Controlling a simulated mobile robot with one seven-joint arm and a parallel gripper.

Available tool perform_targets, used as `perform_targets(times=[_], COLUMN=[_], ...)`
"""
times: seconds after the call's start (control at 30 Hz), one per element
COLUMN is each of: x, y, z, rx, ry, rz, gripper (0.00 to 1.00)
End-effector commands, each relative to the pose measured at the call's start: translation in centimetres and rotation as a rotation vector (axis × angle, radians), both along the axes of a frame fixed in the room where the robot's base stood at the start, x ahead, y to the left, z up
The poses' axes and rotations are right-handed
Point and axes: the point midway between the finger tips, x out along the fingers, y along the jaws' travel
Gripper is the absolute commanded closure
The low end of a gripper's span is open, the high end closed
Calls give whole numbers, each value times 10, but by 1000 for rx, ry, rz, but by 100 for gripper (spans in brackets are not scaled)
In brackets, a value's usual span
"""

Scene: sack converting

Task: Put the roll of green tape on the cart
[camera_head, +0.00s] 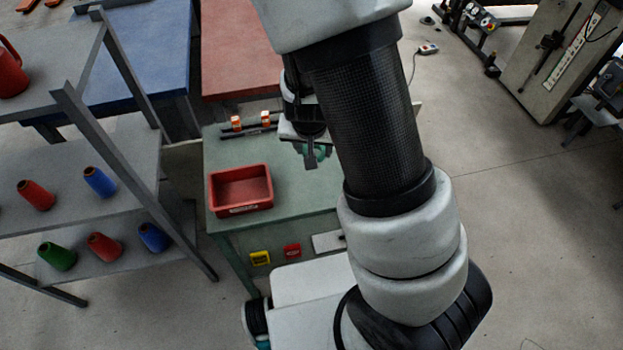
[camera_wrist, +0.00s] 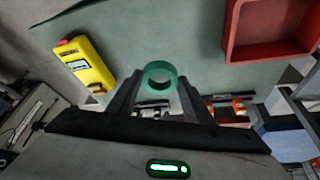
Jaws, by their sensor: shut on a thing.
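The roll of green tape (camera_wrist: 160,66) is a small teal ring between the two dark fingers of my gripper (camera_wrist: 158,84) in the wrist view. My gripper is shut on it. In the head view, my gripper (camera_head: 311,157) is above the green-topped workbench (camera_head: 222,150), and a bit of the tape shows at its fingertips. I cannot tell whether the tape is clear of the bench top. A grey tiered unit (camera_head: 80,106) with shelves stands at the left and may be the cart; nothing marks it as such.
A red bin (camera_head: 240,189) sits on the bench left of my gripper. Orange-and-black tools (camera_head: 252,124) lie behind it. The wrist view shows a yellow device (camera_wrist: 87,63). Coloured cones (camera_head: 100,181) and a red jug (camera_head: 8,70) stand on the grey unit. Floor is open at right.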

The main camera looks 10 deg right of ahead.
Motion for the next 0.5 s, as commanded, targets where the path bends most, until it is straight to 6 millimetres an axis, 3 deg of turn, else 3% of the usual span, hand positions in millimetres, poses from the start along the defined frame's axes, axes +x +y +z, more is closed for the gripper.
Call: perform_targets(times=[0.17,0.4,0.5], x=[3,2,2], y=[5,4,5], z=[-3,-48,-57], rx=[-1,-1,-2], ry=[2,4,3], rz=[-21,-27,-25], gripper=[76,76,76])
